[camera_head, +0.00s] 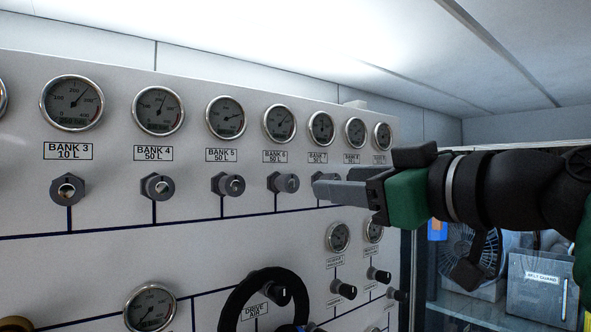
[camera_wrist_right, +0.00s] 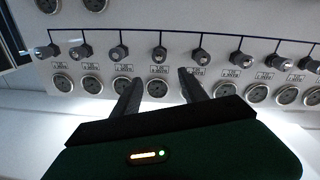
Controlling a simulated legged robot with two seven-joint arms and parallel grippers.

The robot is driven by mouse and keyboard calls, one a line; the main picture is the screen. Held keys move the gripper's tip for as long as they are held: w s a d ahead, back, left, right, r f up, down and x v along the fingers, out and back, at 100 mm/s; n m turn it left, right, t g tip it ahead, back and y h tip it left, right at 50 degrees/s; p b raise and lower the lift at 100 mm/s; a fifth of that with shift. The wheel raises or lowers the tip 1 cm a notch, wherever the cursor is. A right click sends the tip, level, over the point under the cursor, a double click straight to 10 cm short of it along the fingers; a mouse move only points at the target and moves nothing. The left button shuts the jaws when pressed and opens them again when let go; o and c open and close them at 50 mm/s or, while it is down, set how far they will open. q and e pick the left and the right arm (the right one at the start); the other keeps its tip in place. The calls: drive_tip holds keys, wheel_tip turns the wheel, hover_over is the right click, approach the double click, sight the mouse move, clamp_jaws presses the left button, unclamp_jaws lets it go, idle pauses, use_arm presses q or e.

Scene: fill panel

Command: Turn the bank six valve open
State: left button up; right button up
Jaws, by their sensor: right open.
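The bank 6 valve (camera_head: 285,183) is a dark grey knob on the white panel, below the label "BANK 6 50 L" (camera_head: 275,156) and its round gauge (camera_head: 279,124). My right gripper (camera_head: 320,187) comes in from the right, its grey fingers pointing left. Its tips are close to the right of the bank 6 knob in the picture and cover most of the bank 7 valve. In the right wrist view the panel is upside down. The open fingers (camera_wrist_right: 158,78) there point at the valve row, with one knob (camera_wrist_right: 158,53) between their lines and nothing held. My left gripper does not show.
Similar valves stand in a row to the left, such as bank 5 (camera_head: 231,185) and bank 4 (camera_head: 158,187). Below are a large black handwheel (camera_head: 234,310), a gauge (camera_head: 150,307) and smaller knobs (camera_head: 343,289). A shelf with a fan (camera_head: 470,250) and a grey box (camera_head: 540,292) is at right.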

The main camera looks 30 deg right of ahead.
sight(292, 184)
drive_tip(key=w+p, duration=0.3)
drive_tip(key=w, duration=0.3)
drive_tip(key=w+p, duration=0.4)
drive_tip(key=w, duration=0.1)
drive_tip(key=shift+w+r, duration=0.2)
drive_tip(key=shift+w, duration=0.15)
drive_tip(key=w+p, duration=0.1)
drive_tip(key=p, duration=0.2)
drive_tip(key=shift+w+a+f, duration=0.1)
drive_tip(key=shift+s+f+p, duration=0.2)
drive_tip(key=shift+s+p, duration=0.05)
drive_tip(key=shift+p, duration=0.05)
drive_tip(key=shift+w+f, duration=0.1)
drive_tip(key=shift+w, duration=0.1)
drive_tip(key=shift+w+f, duration=0.1)
drive_tip(key=shift+w, duration=0.25)
drive_tip(key=c, duration=0.4)
clamp_jaws()
